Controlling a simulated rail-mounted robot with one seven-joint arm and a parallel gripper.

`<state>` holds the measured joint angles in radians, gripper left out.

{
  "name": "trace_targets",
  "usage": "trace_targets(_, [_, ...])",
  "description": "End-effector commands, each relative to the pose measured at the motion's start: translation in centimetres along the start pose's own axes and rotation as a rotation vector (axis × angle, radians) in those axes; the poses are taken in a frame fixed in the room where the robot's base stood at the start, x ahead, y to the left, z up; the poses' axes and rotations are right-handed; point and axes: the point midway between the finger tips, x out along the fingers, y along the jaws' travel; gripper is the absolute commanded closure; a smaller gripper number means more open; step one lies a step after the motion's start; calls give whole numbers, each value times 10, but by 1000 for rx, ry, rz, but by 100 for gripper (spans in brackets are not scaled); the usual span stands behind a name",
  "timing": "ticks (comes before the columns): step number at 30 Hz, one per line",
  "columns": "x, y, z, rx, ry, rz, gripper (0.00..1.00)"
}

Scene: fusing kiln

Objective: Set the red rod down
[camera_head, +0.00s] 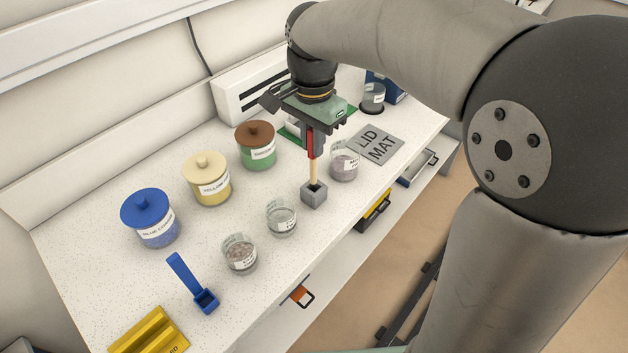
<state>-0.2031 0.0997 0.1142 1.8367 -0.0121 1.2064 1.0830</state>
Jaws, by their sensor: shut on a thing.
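My gripper (315,150) points down over the middle of the white speckled counter, shut on a slim upright piece. A red length, the red rod (310,146), shows at the fingers. Below it a tan length (315,173) runs down to a small grey block (313,194) with a dark opening in its top. The tan length's lower end is at that opening; I cannot tell whether it is inside or behind it. I cannot tell whether red and tan are one piece. The fingers hide part of the red.
Lidded blue (152,219), yellow (208,180) and green (257,146) jars stand behind to the left. Glass jars (281,218) (344,163) flank the block. A blue scoop (193,284) lies front left. The grey lid mat (377,145) is bare. Drawers below stand partly open.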

Motion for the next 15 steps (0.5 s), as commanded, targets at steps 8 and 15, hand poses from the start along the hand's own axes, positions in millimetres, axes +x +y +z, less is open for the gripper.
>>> trace_targets(8, [34, 1, 0, -1, -2, 3, 100])
trace_targets(15, [54, 0, -1, -2, 0, 0, 100])
